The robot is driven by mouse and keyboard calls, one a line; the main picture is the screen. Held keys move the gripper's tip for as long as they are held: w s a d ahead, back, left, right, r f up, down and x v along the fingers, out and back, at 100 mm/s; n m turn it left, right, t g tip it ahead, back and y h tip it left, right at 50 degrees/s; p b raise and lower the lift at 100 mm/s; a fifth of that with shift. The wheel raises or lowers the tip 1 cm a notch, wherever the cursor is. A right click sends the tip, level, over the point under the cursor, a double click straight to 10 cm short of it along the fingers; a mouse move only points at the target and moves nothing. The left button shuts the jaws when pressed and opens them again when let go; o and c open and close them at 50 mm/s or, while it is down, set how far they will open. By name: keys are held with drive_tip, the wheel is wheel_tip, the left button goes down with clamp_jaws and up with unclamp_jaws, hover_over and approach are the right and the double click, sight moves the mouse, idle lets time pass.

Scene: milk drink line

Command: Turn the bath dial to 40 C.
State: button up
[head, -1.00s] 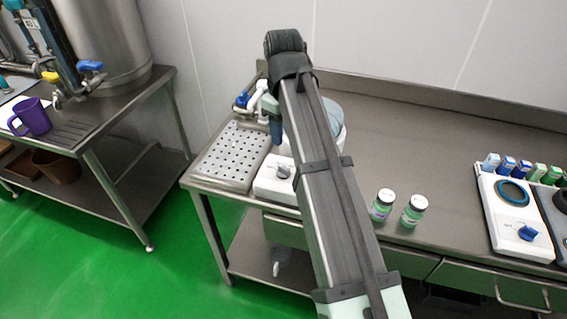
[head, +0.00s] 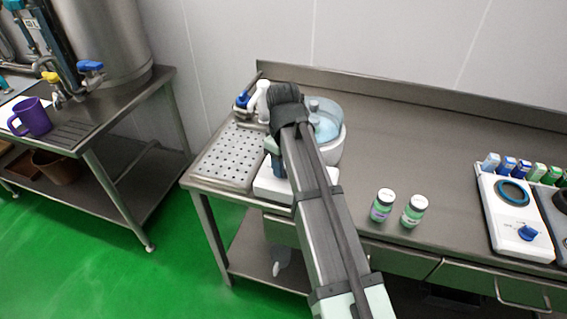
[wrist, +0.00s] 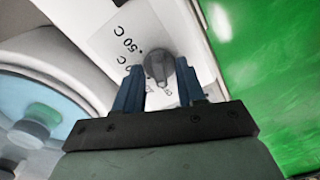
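The bath dial (wrist: 160,66) is a dark grey knob on a white panel (wrist: 110,42) printed with "50 C" and another, partly hidden "C" mark. In the wrist view my gripper (wrist: 159,70) has its two blue fingers apart, one on each side of the dial. I cannot tell whether either finger touches it. The dial's exact setting is not readable. In the head view the bath's white base (head: 265,186) shows below my gripper (head: 279,168), and my arm hides the dial.
Another white device with a blue knob (head: 527,233) sits far right. The counter between is clear.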

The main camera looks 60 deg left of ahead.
clamp_jaws()
idle(0.3)
drive_tip(key=shift+m, duration=0.3)
drive_tip(key=m, duration=0.3)
drive_tip(key=shift+m, duration=0.3)
drive_tip(key=m, duration=0.4)
drive_tip(key=shift+m, duration=0.3)
drive_tip(key=m, duration=0.4)
drive_tip(key=shift+m, duration=2.5)
